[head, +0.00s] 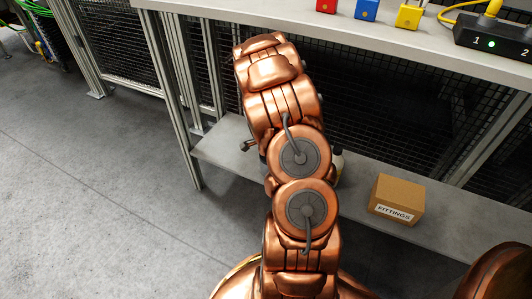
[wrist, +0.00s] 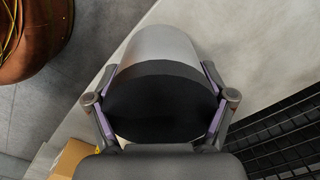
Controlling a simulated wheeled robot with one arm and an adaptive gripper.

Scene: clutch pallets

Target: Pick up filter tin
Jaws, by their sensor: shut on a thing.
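The filter tin (wrist: 160,55) is a wide cylinder with a pale grey upper part and a black part nearer the camera in the wrist view. My gripper (wrist: 160,108) is shut on it, with one finger against each side. The pale shelf surface shows behind the tin; I cannot tell whether the tin touches it.
A cardboard box labelled FITTINGS (head: 396,199) stands on the lower shelf (head: 360,222), right of my arm. A pale object (head: 338,166) shows partly behind my arm. The left floor is clear.

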